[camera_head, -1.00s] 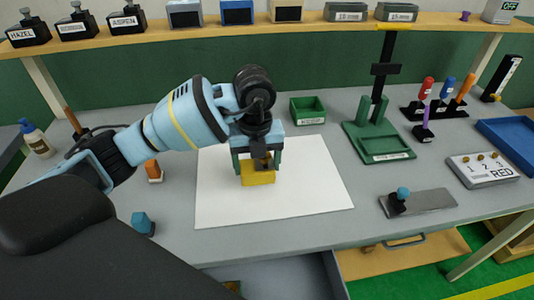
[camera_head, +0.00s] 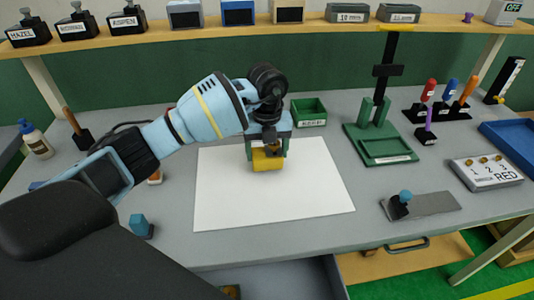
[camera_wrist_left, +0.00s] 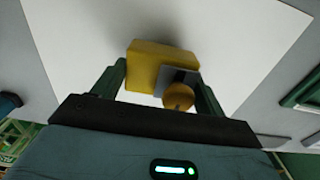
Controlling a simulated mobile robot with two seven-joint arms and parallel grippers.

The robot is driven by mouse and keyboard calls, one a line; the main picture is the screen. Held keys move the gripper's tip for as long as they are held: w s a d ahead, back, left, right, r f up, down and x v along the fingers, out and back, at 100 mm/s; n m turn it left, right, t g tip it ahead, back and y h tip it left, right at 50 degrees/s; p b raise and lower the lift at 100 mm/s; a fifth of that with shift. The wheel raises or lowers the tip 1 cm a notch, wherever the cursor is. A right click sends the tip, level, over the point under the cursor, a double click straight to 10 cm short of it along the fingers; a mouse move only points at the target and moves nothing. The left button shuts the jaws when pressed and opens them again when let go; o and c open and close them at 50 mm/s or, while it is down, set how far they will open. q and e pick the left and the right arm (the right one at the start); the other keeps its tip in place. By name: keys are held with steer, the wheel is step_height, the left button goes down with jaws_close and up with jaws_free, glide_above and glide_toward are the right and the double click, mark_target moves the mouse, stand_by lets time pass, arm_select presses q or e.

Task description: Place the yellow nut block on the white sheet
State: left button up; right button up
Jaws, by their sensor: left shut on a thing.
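The yellow nut block (camera_head: 268,163) is in my left gripper (camera_head: 267,152), over the back middle part of the white sheet (camera_head: 290,198). In the left wrist view the yellow nut block (camera_wrist_left: 150,62) sits between the two green fingers of the left gripper (camera_wrist_left: 160,82), with a grey plate and a round orange-yellow knob on its near side. The white sheet (camera_wrist_left: 85,45) spreads under it there. I cannot tell whether the block touches the sheet. My right gripper is not in view.
A green bin (camera_head: 308,112) stands just behind the sheet. A green stand (camera_head: 380,145) is to the right, with a grey plate with a blue knob (camera_head: 420,204) in front of it. A blue block (camera_head: 141,225) lies left of the sheet. The sheet's front and right are clear.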

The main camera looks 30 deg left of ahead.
mark_target(267, 151)
arm_select(q)
steer(key=shift+f, duration=0.7)
steer(key=shift+f, duration=0.2)
steer(key=o, duration=1.1)
steer(key=shift+r, duration=0.1)
step_height(267, 151, up, 12)
